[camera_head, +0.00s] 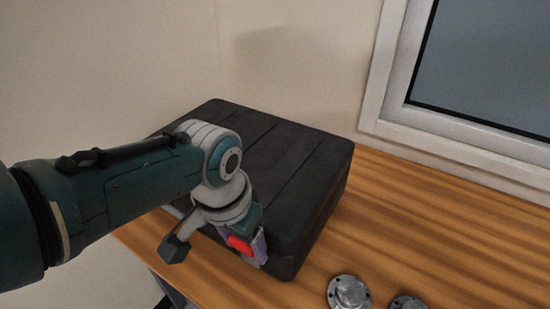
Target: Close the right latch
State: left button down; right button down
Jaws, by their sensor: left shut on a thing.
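A black ribbed case (295,165) sits with its lid down on the wooden table. My left arm reaches in from the left across the front of the case. My left gripper (246,247) points down at the case's front face, near its right corner. Its purple fingertips are shut on a red latch (238,244), which I take to be the right latch. The gripper hides part of the latch, so I cannot tell whether it is fastened. The arm covers the left part of the case front, and no other latch shows. My right gripper is not in view.
Two round metal flanged parts, one (348,292) near the front edge of view and one (407,303) cut off beside it, lie on the table (420,225). A wall and a framed window (485,65) stand behind. The table right of the case is clear.

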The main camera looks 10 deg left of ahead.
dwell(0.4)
pick_arm(q)
jog(key=shift+c, duration=0.4)
grip_release()
notch_tip(320, 180, up, 10)
jog(key=s+p, duration=0.1)
jog(key=p, duration=0.5)
jog(key=shift+s+a, duration=0.25)
jog(key=shift+f, duration=0.15)
